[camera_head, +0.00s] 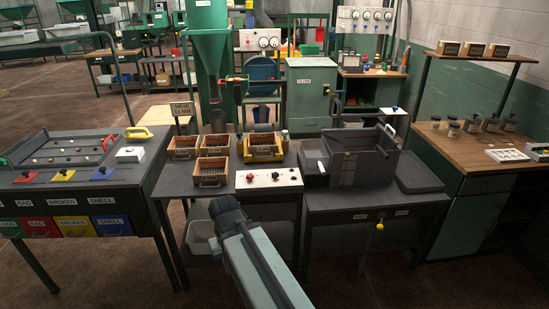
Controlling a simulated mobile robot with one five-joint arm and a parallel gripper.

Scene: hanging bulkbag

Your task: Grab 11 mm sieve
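Several tray-like sieves sit on the dark middle table (170,187). Three have brown wooden frames: a back left one (183,147), a back middle one (214,144) and a front one (209,172). A yellow-framed one (263,148) stands to their right. I cannot read a size on any of them, so I cannot tell which is 11 mm. A sign behind them (182,108) ends in "MM"; its digits are unclear. The dark end of my arm, where my gripper (228,209) seems to be, shows low in front of the table. Its fingers cannot be made out.
A white control box (269,180) sits at the middle table's front right. A dark open bin (362,155) stands on the right table. The left table holds a sorting tray (35,165). A green hopper (210,60) rises behind the sieves. Narrow gaps separate the tables.

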